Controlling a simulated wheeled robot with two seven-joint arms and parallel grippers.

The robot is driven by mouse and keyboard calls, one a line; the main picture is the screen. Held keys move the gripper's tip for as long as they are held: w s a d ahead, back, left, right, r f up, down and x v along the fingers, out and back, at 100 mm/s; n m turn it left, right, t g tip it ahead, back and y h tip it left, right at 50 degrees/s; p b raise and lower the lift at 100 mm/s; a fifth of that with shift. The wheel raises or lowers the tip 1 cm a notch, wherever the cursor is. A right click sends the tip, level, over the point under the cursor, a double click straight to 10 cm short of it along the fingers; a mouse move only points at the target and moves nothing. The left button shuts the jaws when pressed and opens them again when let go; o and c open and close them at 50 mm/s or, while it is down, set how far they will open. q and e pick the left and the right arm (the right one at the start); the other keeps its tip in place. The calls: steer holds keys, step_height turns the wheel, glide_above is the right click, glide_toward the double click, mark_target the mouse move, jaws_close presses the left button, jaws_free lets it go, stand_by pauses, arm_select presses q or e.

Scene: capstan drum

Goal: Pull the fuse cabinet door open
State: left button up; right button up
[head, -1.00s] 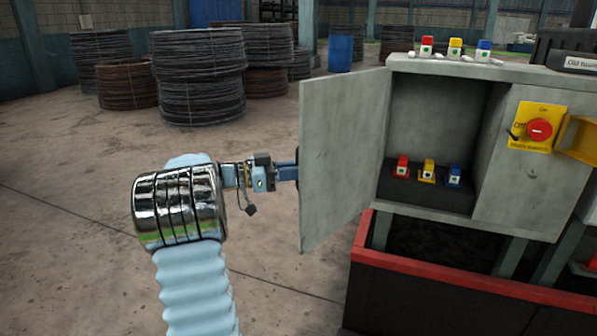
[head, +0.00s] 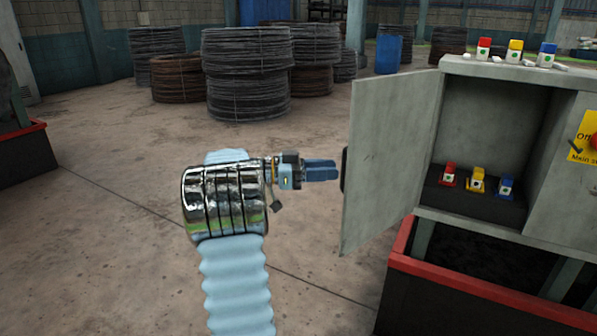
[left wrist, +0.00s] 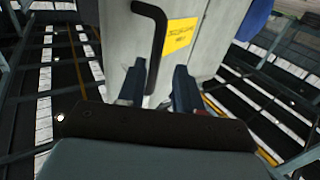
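The grey fuse cabinet door (head: 388,160) stands open, swung out to the left of the cabinet (head: 480,100). Its black handle (head: 344,170) shows at the door's left side, and as a bent bar in the left wrist view (left wrist: 156,30). My left gripper (head: 337,170) is just left of the handle, with a small gap between its blue fingers and the handle. In the left wrist view its two fingers (left wrist: 159,84) are apart, and the handle's lower end lies ahead between them. My right gripper is not in view.
Inside the cabinet are red, yellow and blue fuses (head: 477,182), and similar ones stand on top (head: 515,50). A red-rimmed dark bin (head: 470,289) is below. Wire coils (head: 247,75) and a blue barrel (head: 388,55) stand behind. The floor left of the door is clear.

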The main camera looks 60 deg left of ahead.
arm_select(q)
steer(key=v, duration=0.9)
steer(key=shift+b, duration=0.4)
steer(key=shift+s, duration=0.15)
